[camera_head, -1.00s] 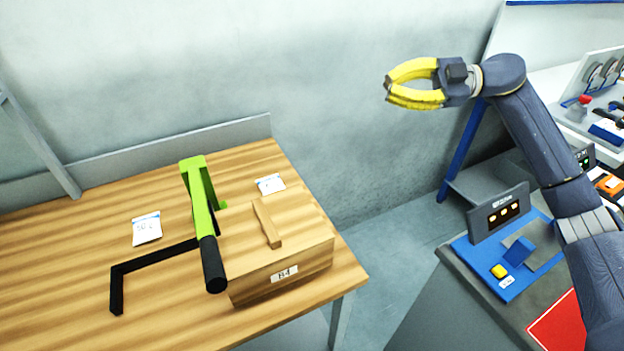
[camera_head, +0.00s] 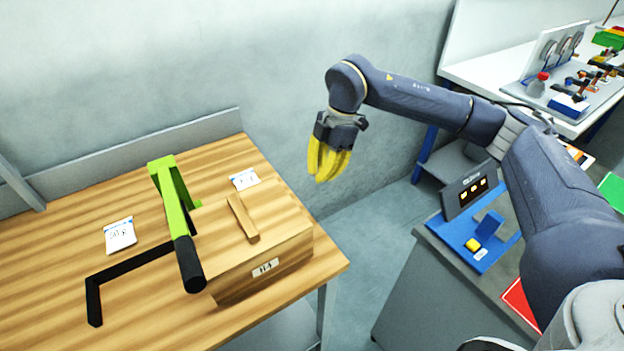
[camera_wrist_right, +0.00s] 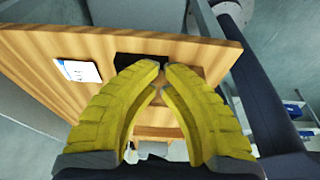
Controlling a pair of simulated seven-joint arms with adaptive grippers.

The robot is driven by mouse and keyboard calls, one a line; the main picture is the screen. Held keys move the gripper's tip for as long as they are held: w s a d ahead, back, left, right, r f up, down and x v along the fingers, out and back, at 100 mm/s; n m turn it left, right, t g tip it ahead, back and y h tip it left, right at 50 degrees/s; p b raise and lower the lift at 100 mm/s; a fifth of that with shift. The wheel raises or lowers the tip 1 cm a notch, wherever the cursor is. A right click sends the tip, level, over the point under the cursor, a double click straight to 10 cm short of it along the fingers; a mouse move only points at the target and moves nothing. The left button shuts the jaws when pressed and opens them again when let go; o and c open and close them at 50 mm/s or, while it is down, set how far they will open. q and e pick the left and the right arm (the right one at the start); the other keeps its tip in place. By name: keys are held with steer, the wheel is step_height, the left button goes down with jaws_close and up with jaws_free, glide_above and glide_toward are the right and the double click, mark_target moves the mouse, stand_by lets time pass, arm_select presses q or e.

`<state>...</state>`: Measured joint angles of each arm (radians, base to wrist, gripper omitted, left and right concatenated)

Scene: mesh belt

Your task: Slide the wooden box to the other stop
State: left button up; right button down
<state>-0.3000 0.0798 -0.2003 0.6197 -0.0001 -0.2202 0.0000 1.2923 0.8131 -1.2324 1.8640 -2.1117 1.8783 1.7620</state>
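The wooden box (camera_head: 285,245) with a bar handle (camera_head: 243,217) on its lid and a front label sits at the table's right front corner. A green piece with a black grip (camera_head: 190,265) stands against its left side. A black L-shaped strip (camera_head: 95,300) lies on the table to the left. My right gripper (camera_head: 327,178) has yellow fingers pointing down, up behind and right of the box, apart from it. In the right wrist view its fingertips (camera_wrist_right: 161,68) come nearly together, with nothing held between them. My left gripper is out of view.
The wooden table (camera_head: 50,245) is clear at left apart from a paper tag (camera_head: 120,235); another tag (camera_head: 245,179) lies behind the box. A low grey ledge (camera_head: 130,150) runs along the back. A bench with a blue fixture (camera_head: 480,255) stands at right.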

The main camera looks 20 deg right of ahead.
steer(key=x, duration=0.8)
steer(key=shift+s+a+f, duration=0.1)
steer(key=shift+a+f, duration=0.15)
steer(key=shift+f, duration=0.05)
steer(key=shift+s+a+r, duration=0.1)
steer(key=shift+s+a, duration=0.15)
steer(key=shift+a, duration=0.75)
steer(key=shift+s+a, duration=0.2)
steer(key=shift+a, duration=0.55)
steer(key=s+a, duration=0.1)
steer(key=a, duration=0.5)
steer(key=s+a, duration=0.1)
steer(key=a, duration=0.5)
steer(key=s+a, duration=0.2)
steer(key=a, duration=0.4)
steer(key=shift+s+a, duration=0.1)
steer(key=shift+s, duration=0.05)
